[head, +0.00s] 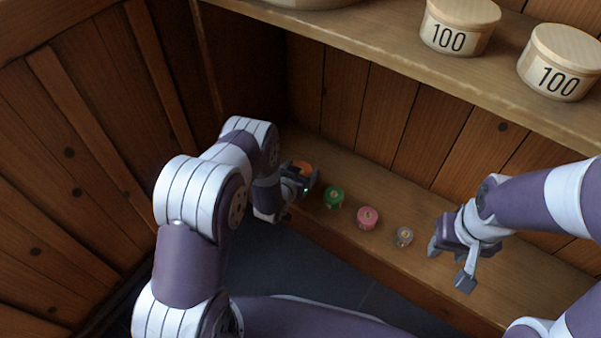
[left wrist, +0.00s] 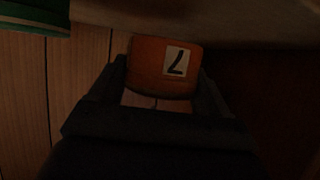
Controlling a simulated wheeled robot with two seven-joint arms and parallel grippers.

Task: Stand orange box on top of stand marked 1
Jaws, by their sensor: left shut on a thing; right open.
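The orange box (head: 303,167) is at the left end of the lower shelf, partly hidden by my left gripper (head: 301,182). In the left wrist view the orange box (left wrist: 150,70) sits between the fingers, which are shut on it. It has a white label with a dark mark like a 7. A green spool (head: 334,197), a pink spool (head: 367,217) and a grey spool (head: 404,237) stand in a row to its right. Their marks are too small to read, so I cannot tell which is 1. My right gripper (head: 450,265) is open and empty, right of the grey spool.
The lower shelf (head: 385,193) has bare room behind the row. A wooden wall (head: 75,150) stands at the left. A green thing (left wrist: 35,18) shows in the left wrist view.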

